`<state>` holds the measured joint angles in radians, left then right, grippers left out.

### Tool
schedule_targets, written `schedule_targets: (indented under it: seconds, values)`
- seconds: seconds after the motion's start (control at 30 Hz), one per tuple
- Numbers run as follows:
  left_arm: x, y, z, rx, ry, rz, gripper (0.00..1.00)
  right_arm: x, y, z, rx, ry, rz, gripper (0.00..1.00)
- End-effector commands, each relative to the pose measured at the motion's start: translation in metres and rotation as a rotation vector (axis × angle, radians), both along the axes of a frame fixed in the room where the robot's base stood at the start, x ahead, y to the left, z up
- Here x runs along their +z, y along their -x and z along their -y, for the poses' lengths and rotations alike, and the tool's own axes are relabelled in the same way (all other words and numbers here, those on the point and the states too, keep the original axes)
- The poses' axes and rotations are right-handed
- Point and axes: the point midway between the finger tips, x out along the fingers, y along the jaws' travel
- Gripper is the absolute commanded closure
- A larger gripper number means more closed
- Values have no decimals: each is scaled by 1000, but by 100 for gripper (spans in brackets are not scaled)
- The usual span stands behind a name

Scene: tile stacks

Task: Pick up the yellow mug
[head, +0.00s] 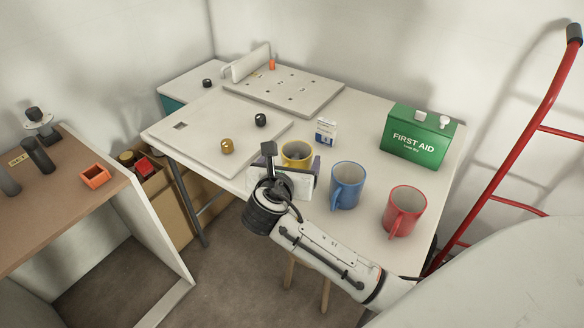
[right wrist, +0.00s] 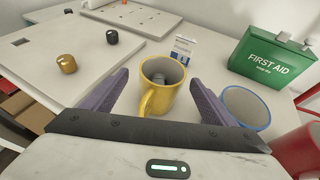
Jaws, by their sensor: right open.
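The yellow mug (head: 297,151) stands upright on the white table, partly hidden behind my right gripper in the head view. In the right wrist view the yellow mug (right wrist: 162,84) sits between the two purple fingers, with its handle toward the gripper's palm. My right gripper (right wrist: 158,92) is open, with a finger on each side of the mug. A small gap shows on the left side; contact on the right is hard to tell. In the head view my right gripper (head: 296,168) covers the mug's lower part. My left gripper is not in view.
A blue mug (head: 346,185) and a red mug (head: 404,211) stand to the right. A green first aid box (head: 416,138) and a small white box (head: 326,131) stand behind. A panel (head: 213,142) with a gold knob (head: 227,146) and a black knob (head: 260,120) lies left.

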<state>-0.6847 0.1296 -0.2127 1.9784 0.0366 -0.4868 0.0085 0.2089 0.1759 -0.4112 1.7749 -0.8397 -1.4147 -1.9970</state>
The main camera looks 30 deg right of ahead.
Motion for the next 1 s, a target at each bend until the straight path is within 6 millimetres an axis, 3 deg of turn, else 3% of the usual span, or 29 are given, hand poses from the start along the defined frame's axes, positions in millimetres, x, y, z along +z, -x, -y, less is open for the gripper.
schedule_targets:
  seconds: [0.6, 0.9, 1.0]
  values:
    - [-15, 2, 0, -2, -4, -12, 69, -27, -46, 52, 0, -2, 1, 20]
    - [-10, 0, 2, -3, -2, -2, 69, -29, -50, 55, 3, -5, 0, 20]
    - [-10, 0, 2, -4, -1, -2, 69, -29, -49, 55, 3, -5, 1, 37]
